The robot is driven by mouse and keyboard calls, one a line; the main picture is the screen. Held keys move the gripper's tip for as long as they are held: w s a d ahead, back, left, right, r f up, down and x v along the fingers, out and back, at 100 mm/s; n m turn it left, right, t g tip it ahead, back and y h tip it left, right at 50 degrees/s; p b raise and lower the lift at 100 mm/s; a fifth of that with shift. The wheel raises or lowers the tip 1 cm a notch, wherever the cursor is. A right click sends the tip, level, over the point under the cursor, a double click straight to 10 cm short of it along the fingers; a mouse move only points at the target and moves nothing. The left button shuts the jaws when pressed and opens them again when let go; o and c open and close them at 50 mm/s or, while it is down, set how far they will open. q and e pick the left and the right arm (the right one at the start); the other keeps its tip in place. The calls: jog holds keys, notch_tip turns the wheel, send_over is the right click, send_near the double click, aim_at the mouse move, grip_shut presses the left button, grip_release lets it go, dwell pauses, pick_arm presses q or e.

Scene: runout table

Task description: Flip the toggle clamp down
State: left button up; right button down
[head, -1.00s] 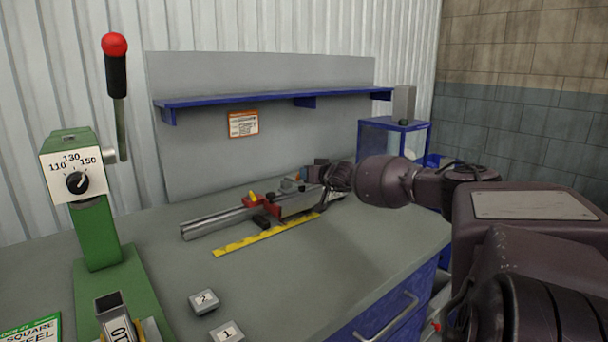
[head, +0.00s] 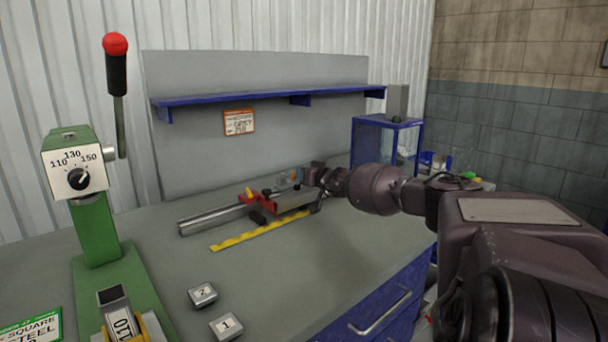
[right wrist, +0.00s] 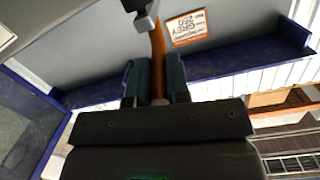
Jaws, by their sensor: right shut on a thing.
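The toggle clamp's orange handle (right wrist: 158,50) runs between the two finger pads of my right gripper (right wrist: 158,80) in the right wrist view. The gripper is shut on it. A dark metal part (right wrist: 145,14) shows at the handle's far end. In the head view my right gripper (head: 305,177) is at the right end of the fixture on the table, with a small bit of orange showing beside it. The gripper and arm hide much of the clamp, so I cannot tell its exact angle there. My left gripper is not in view.
A grey rail (head: 212,218) with a red block (head: 249,198) lies left of the clamp, and a yellow strip (head: 262,229) in front. A green machine (head: 92,225) with a red-knobbed lever stands left. A blue shelf (head: 265,97) hangs behind.

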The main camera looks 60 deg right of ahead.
jog(key=c, duration=1.1)
grip_release()
jog(key=shift+f, duration=0.1)
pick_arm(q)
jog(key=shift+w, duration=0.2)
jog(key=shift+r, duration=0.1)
pick_arm(e)
jog(key=shift+s+a+r+p, duration=0.2)
jog(key=shift+s+r+p, duration=0.1)
jog(key=shift+s+p, duration=0.25)
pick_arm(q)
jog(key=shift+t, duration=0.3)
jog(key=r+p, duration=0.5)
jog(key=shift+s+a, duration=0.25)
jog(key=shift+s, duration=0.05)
pick_arm(e)
jog(key=f+v, duration=0.1)
jog(key=v, duration=0.8)
jog(key=shift+s+r, duration=0.35)
jog(key=shift+a, duration=0.1)
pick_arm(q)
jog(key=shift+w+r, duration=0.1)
pick_arm(e)
jog(key=shift+r, duration=0.1)
